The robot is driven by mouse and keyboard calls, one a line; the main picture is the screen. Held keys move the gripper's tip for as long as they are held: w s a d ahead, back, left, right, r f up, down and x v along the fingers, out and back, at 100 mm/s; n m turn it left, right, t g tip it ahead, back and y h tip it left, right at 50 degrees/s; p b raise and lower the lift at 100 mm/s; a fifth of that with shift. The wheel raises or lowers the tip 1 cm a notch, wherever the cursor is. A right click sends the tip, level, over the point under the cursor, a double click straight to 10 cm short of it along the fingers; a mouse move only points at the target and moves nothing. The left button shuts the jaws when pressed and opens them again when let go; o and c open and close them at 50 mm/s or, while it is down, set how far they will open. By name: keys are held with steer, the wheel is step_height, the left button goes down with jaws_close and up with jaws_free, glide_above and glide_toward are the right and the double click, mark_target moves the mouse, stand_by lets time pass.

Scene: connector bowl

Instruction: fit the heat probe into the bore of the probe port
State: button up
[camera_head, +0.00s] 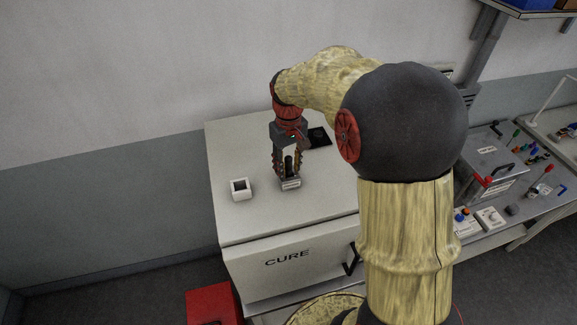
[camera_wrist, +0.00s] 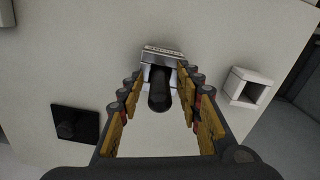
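A black rounded rod, seemingly the heat probe (camera_wrist: 159,92), stands up from a small grey metal block with a label (camera_wrist: 161,51). The label is too small to read. The block also shows in the head view (camera_head: 291,184) on the white cabinet top, below my gripper. My gripper (camera_head: 288,172) points down over it. In the wrist view its two fingers (camera_wrist: 161,80) lie either side of the rod, with gaps showing; it looks open. A white square block with a dark square opening (camera_head: 240,189), which may be the probe port, stands apart to the left; the wrist view shows it at right (camera_wrist: 247,87).
The white cabinet marked CURE (camera_head: 285,228) has free top around the blocks. A black square plate with a round knob-like part (camera_wrist: 75,122) lies behind my gripper (camera_head: 319,137). A red box (camera_head: 213,306) is on the floor. A cluttered bench (camera_head: 510,205) stands at right.

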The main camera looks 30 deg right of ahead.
step_height(320, 180, up, 12)
steer(key=shift+f+b, duration=0.1)
steer(key=shift+b, duration=0.8)
steer(key=s+a+t, duration=0.2)
steer(key=s+a, duration=0.5)
steer(key=s, duration=0.3)
steer(key=s+a+t, duration=0.3)
steer(key=s+a, duration=0.4)
steer(key=s, duration=0.3)
steer(key=shift+f+t, duration=0.2)
steer(key=shift+t, duration=0.1)
steer(key=shift+s+a, duration=0.1)
steer(key=shift+s, duration=0.05)
